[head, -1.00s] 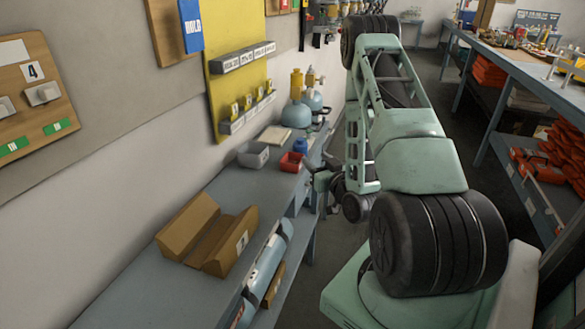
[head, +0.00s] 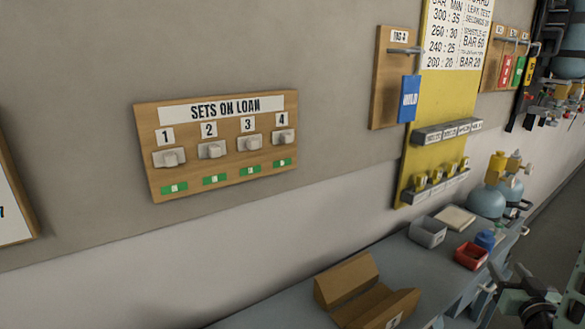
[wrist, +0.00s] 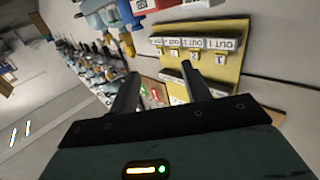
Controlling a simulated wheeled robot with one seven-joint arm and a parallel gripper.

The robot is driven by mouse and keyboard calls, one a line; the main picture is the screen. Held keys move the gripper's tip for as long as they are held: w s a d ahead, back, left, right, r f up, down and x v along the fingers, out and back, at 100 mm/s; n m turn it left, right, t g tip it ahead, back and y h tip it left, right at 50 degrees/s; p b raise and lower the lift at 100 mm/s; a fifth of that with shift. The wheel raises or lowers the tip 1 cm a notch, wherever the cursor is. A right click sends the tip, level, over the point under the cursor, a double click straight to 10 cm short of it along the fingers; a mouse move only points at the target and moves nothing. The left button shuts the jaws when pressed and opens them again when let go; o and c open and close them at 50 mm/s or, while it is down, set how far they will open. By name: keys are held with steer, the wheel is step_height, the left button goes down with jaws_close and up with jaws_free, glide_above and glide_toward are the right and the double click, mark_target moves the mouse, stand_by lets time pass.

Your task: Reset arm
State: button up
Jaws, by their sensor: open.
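My gripper (wrist: 157,88) shows in the wrist view with its two dark fingers apart and nothing between them. Beyond the fingers are the yellow board (wrist: 222,62) and the wall. In the head view only part of my arm (head: 535,300) shows, at the lower right edge beside the bench. I cannot make out the fingertips there.
A grey-blue bench (head: 285,308) runs along the wall. A "SETS ON LOAN" board (head: 225,192) and a yellow board (head: 436,110) hang above.

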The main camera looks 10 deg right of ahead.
steer(key=w+a+n+g+y, duration=0.35)
steer(key=w+a+y, duration=0.25)
steer(key=w+a, duration=0.45)
steer(key=s+a+r+n+g+y, duration=0.1)
steer(key=a+n+g, duration=0.1)
steer(key=a, duration=0.7)
steer(key=s+a+r+n+g+y, duration=0.2)
steer(key=a+g, duration=0.1)
steer(key=a, duration=0.5)
steer(key=s+a+r+n+g, duration=0.2)
steer(key=s+a+r+g, duration=0.15)
steer(key=s+a, duration=0.55)
steer(key=s+a+r+n+g+h, duration=0.1)
steer(key=s+a+r+g, duration=0.1)
steer(key=s, duration=0.5)
steer(key=s+a+r+n+g+h, duration=0.1)
steer(key=s+a+r+g, duration=0.1)
steer(key=s, duration=0.6)
steer(key=shift+s+a+r+g, duration=0.3)
steer(key=shift+a+r, duration=0.25)
steer(key=shift+a, duration=0.55)
